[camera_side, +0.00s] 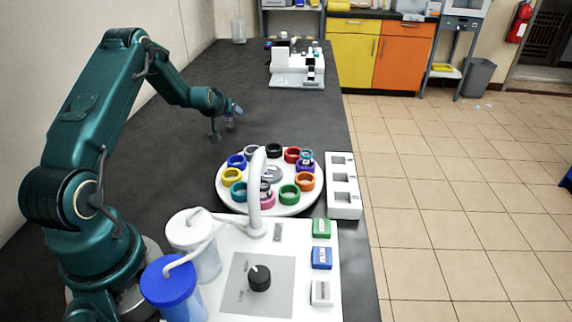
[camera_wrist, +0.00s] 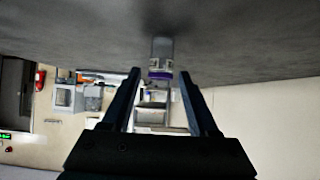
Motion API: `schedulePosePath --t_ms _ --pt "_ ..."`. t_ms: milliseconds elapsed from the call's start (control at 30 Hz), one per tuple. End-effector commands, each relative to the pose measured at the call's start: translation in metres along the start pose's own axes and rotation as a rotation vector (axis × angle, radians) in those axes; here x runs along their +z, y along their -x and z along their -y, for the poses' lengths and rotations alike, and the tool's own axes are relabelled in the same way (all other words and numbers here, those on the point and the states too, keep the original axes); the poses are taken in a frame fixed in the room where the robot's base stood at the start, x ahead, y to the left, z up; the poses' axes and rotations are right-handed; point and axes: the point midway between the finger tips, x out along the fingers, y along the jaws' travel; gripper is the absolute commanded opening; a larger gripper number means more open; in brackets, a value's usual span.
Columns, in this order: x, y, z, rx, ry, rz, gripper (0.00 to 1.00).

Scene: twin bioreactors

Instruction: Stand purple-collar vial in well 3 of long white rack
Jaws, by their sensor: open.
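The purple-collar vial (camera_wrist: 161,52) stands on the dark bench in the wrist view, which shows the scene upside down. Its purple collar lies near the line between my fingertips. In the side view a small pale vial (camera_side: 229,123) shows at my gripper (camera_side: 226,122), partly hidden by it. My gripper (camera_wrist: 160,78) is open, with a finger on each side of the vial and a gap to each. The long white rack (camera_side: 344,207) lies at the bench's right edge with three square wells that look empty. I cannot read any well numbers.
A round white carousel (camera_side: 226,201) with coloured rings stands left of the rack, holding a few small vials. A white console (camera_side: 230,232) with jars, a bent spout and a knob is in front. A white instrument (camera_side: 297,70) stands at the back. The bench around my gripper is clear.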

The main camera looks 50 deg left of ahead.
Motion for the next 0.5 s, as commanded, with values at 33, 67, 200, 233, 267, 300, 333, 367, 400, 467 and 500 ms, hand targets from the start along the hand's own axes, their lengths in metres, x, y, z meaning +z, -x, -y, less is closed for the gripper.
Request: schedulePosePath --t_ms 33,67,200,233,267,300,333,367,400,467,500 --pt "0.0000 0.0001 0.0000 0.000 0.000 0.000 0.60" --pt "0.0000 0.0001 -0.0001 0.000 0.000 0.000 0.56" --pt "-0.0001 0.0002 -0.0001 0.000 0.000 0.000 0.03" --pt "-0.0001 0.0003 -0.0001 0.000 0.000 0.000 0.00" --pt "-0.0001 0.0003 -0.0001 0.000 0.000 0.000 0.00" --pt "-0.0002 0.0003 -0.0001 0.000 0.000 -0.001 0.00" --pt "-0.0003 0.0003 -0.0001 0.000 0.000 -0.001 0.00" --pt "-0.0003 0.0003 -0.0001 0.000 0.000 -0.001 0.00" --pt "-0.0003 0.0003 -0.0001 0.000 0.000 -0.001 0.00" --pt "-0.0004 0.0004 -0.0001 0.000 0.000 -0.001 0.00" --pt "-0.0010 0.0008 -0.0001 0.000 0.000 -0.001 0.00"
